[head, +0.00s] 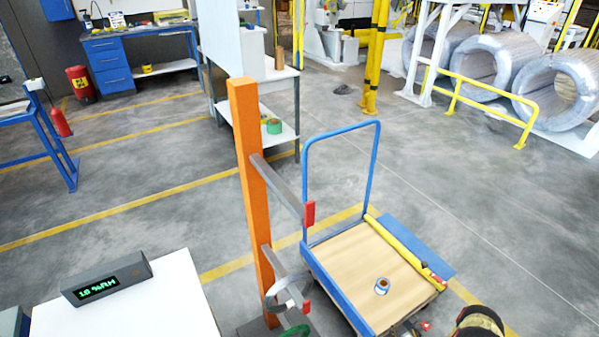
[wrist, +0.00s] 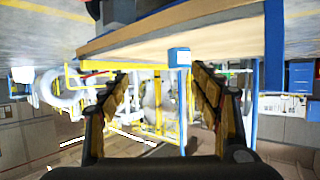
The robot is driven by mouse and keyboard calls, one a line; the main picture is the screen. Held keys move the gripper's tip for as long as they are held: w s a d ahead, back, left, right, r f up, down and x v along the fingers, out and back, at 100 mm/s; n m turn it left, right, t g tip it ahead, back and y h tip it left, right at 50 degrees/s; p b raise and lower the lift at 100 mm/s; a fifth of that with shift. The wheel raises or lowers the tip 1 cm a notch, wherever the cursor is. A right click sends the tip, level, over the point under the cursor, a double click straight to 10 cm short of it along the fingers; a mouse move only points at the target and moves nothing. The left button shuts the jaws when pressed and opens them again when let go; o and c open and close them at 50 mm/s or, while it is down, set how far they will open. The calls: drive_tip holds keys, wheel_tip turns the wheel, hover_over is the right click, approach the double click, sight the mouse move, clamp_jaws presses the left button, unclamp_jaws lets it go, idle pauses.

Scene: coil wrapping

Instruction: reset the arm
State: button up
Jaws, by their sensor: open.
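My gripper (wrist: 160,76) shows in the wrist view with its two fingers spread apart and nothing between them. The wrist view is upside down, with the floor at the top. Beyond the fingertips, the edge of a wooden trolley deck (wrist: 200,30) crosses the picture, with a small blue and white roll (wrist: 179,57) at it, apart from the fingers. In the head view, the blue-framed trolley (head: 340,262) stands right of centre with a roll of tape (head: 382,286) on its deck. A dark and yellow part at the bottom right edge is cut off; I cannot tell what it is.
An orange post (head: 247,180) with grey arms stands left of the trolley. A yellow bar (head: 405,248) lies along the deck. A white table with a humidity display (head: 105,277) is at lower left. Large wrapped coils (head: 490,68) stand behind a yellow rail. Open floor lies between.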

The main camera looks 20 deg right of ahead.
drive_tip(key=s+a+f+m+g+y, duration=0.1)
drive_tip(key=s+a+f+g+y, duration=0.15)
drive_tip(key=s+f+g, duration=0.35)
drive_tip(key=s+a+f+m+g+y, duration=0.1)
drive_tip(key=s+a+f+g+y, duration=0.2)
drive_tip(key=s, duration=0.5)
drive_tip(key=w+a+r+g, duration=0.2)
drive_tip(key=r, duration=1.3)
drive_tip(key=w+a+r+g+p, duration=0.1)
drive_tip(key=w+a+r+g, duration=0.1)
drive_tip(key=r, duration=1.3)
drive_tip(key=w+a+r+g, duration=0.1)
drive_tip(key=a+r+g, duration=0.1)
drive_tip(key=r, duration=1.3)
drive_tip(key=s+a+r+n+t, duration=0.1)
drive_tip(key=a+r+n+t, duration=0.1)
drive_tip(key=a+r, duration=0.6)
drive_tip(key=s+a+r+n+t+p, duration=0.1)
drive_tip(key=a+r, duration=0.8)
drive_tip(key=r, duration=1)
drive_tip(key=s+a+r+n+t, duration=0.1)
drive_tip(key=a+r+n+t, duration=0.2)
drive_tip(key=a+r, duration=0.6)
wheel_tip(320, 180, up, 4)
drive_tip(key=shift+s+a+r+t+h+p, duration=0.25)
drive_tip(key=shift+t+h+p, duration=0.1)
drive_tip(key=shift+t, duration=0.65)
